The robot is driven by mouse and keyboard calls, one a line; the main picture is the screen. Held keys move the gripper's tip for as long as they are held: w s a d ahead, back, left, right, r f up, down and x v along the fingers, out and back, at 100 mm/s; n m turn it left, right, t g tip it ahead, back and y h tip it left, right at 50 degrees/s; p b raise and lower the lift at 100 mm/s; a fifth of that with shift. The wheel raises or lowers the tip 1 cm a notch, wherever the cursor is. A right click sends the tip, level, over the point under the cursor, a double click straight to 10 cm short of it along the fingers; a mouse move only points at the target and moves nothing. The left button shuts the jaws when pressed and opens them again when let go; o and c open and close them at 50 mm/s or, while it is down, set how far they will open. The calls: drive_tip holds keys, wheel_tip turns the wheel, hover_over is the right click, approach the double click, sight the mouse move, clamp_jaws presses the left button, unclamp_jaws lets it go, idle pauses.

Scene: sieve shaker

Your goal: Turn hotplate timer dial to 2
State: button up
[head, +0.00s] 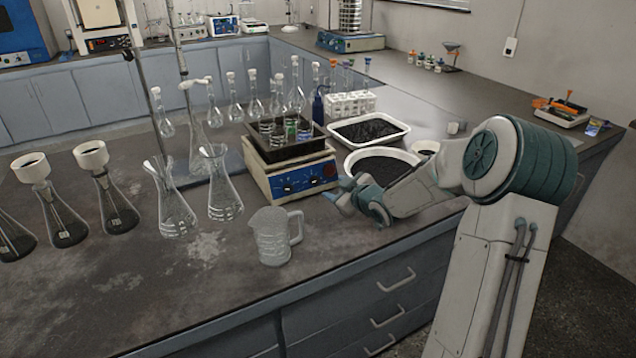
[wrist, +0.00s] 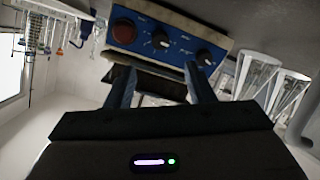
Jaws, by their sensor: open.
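The hotplate (head: 290,172) stands on the dark bench with a blue front panel (head: 303,181). In the wrist view the panel (wrist: 180,47) shows a round red knob (wrist: 123,31) and two dark dials, a middle one (wrist: 160,40) and an outer one (wrist: 204,57). Their labels are too small to read, so I cannot tell which is the timer dial or its setting. My gripper (head: 343,200) is at the panel's right front in the head view. In the wrist view my gripper (wrist: 160,80) is open and empty, its fingers below the middle and outer dials, apparently not around either.
A black tray (head: 284,148) with small glass vessels sits on the hotplate. A white bowl of dark grains (head: 383,165) is close behind my gripper. A glass jug (head: 273,236) stands in front, flasks (head: 222,185) to the left. The bench front edge is clear.

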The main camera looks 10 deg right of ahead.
sight(316, 181)
drive_tip(key=x, duration=1.1)
drive_tip(key=c, duration=1)
